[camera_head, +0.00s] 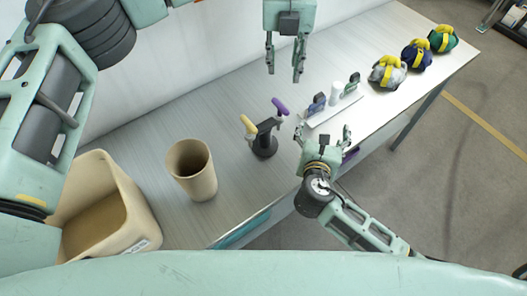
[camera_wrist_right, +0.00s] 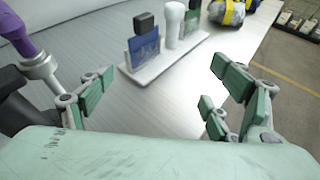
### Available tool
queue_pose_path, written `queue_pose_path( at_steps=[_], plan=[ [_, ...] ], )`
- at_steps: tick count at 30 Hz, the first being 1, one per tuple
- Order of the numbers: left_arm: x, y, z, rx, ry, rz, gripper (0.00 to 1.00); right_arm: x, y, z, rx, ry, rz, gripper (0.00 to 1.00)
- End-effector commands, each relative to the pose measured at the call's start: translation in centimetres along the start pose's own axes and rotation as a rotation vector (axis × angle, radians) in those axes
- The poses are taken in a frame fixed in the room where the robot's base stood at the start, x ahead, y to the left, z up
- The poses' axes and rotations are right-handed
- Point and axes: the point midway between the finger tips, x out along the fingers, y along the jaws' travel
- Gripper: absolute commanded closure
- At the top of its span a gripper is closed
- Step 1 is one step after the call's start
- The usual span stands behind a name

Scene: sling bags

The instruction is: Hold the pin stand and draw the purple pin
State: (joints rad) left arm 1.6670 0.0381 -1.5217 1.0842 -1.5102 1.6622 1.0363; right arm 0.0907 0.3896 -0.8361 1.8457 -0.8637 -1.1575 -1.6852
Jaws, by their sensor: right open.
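The black pin stand (camera_head: 265,144) stands upright on the table, holding a yellow-handled pin (camera_head: 249,125) and the purple pin (camera_head: 280,107). In the right wrist view, the purple pin (camera_wrist_right: 22,35) with its silver shaft is at the left edge, and part of the black stand (camera_wrist_right: 18,100) shows below it. My left gripper (camera_head: 284,75) is open and empty, above the table beyond the stand. My right gripper (camera_head: 323,131) is open and empty, to the right of the stand and apart from it. Its spread fingers also show in the right wrist view (camera_wrist_right: 160,84).
A white holder (camera_head: 332,106) with cards and a white bottle stands right of the stand. Several coloured bags (camera_head: 388,73) line the far right. A beige cup (camera_head: 191,168) stands left, beside a beige bin (camera_head: 108,209). The table between cup and stand is clear.

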Motion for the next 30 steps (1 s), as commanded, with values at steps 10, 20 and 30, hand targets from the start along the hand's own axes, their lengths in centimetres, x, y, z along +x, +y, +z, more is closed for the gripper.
queue_pose_path(
  at_steps=[10, 20, 30],
  plan=[
    [0.0, 0.0, 0.0, 0.0, 0.0, 0.0, 0.69, -11.4, 11.4, -1.2, 0.021, 0.093, 0.315, 0.17],
    [0.0, 0.0, 0.0, 0.0, 0.0, 0.0, 0.69, -12.4, 13.9, -1.6, 0.02, 0.115, 0.387, 0.17],
    [0.0, 0.0, 0.0, 0.0, 0.0, 0.0, 0.69, -7.7, 15.7, -2.1, 0.02, 0.115, 0.384, 0.17]
  ],
)
